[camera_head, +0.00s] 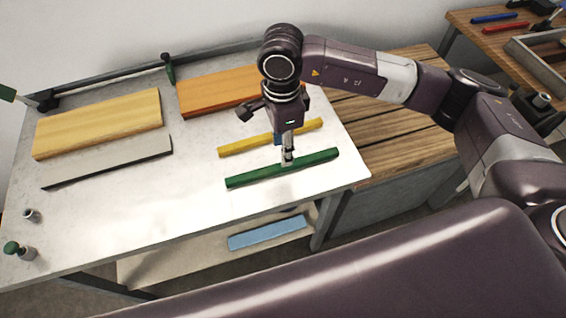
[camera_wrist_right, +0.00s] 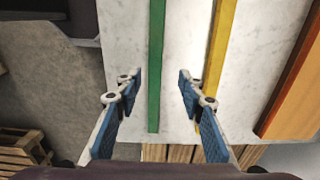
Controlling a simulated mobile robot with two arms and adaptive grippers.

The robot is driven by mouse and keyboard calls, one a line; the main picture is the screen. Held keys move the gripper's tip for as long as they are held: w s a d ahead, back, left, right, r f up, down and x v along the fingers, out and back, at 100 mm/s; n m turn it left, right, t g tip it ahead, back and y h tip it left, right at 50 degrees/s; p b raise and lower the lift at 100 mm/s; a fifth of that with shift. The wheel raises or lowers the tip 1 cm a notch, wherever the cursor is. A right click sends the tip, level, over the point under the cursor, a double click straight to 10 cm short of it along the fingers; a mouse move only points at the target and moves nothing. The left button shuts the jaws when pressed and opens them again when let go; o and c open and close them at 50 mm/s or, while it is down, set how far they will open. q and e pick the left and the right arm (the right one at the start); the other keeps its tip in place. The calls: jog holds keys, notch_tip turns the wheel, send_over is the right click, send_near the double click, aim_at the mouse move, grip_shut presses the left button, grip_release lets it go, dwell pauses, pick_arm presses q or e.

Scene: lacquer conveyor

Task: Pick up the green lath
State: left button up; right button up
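The green lath (camera_head: 250,177) lies flat on the pale worktop, near its front right corner. In the right wrist view the green lath (camera_wrist_right: 155,60) runs lengthwise between my two spread fingers. My right gripper (camera_head: 287,157) points down over the middle of the lath. Its fingers, with blue pads, are open and empty in the right wrist view (camera_wrist_right: 158,82). I cannot tell how far the fingertips are above the lath. My left gripper is not in view.
A yellow lath (camera_head: 235,147) lies just behind the green one. An orange board (camera_head: 210,92), a yellow board (camera_head: 100,122) and a grey board (camera_head: 105,163) lie further back and left. A light blue board (camera_head: 268,232) is on the lower shelf. The worktop's front left is mostly clear.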

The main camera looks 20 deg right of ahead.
jog(key=f+p, duration=0.1)
jog(key=f, duration=0.1)
jog(key=s+f+p, duration=0.1)
jog(key=f, duration=0.1)
jog(key=shift+f, duration=0.25)
jog(key=shift+w+f, duration=0.1)
jog(key=shift+f, duration=0.4)
grip_shut()
